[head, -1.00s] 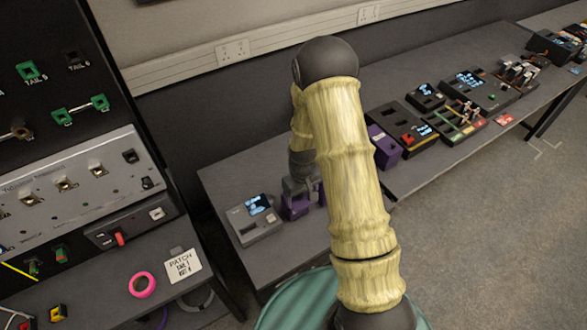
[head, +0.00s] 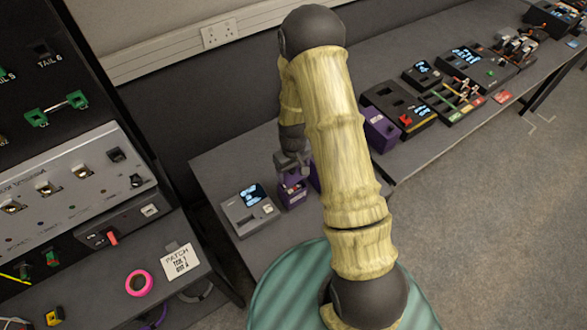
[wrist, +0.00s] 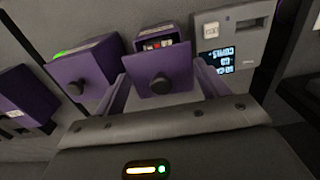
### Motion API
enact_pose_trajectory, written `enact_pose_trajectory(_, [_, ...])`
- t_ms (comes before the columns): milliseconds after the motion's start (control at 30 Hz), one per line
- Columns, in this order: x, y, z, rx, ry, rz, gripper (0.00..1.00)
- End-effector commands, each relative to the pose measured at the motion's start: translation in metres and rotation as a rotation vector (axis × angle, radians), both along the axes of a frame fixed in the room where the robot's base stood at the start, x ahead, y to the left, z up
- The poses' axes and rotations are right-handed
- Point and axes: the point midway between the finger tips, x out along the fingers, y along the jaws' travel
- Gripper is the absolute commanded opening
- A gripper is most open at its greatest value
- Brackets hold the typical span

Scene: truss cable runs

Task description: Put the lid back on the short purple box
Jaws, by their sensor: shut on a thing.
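In the wrist view, a flat purple lid (wrist: 160,72) with a dark round knob sits between the two fingers of my gripper (wrist: 163,88). The gripper is shut on it. Just beyond the lid is a short purple box (wrist: 149,33), its top open, with small red and white things showing inside. The lid hides part of this box, and I cannot tell whether they touch. In the head view my gripper (head: 291,170) is over the purple box (head: 293,197), on the bench behind my arm.
A second purple box with a knobbed lid (wrist: 83,72) stands close at the left in the wrist view, and another purple box (wrist: 22,102) is further left. A grey device with a lit screen (head: 250,210) stands beside the open box. The wall is behind.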

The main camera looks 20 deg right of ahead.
Motion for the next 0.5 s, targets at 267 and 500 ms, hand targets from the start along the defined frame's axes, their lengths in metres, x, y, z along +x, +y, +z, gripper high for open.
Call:
enact_pose_trajectory(267, [0.0, -0.001, -0.024, 0.0, 0.001, -0.002, 0.52])
enact_pose_trajectory(500, [0.0, 0.0, -0.044, 0.0, 0.0, 0.001, 0.52])
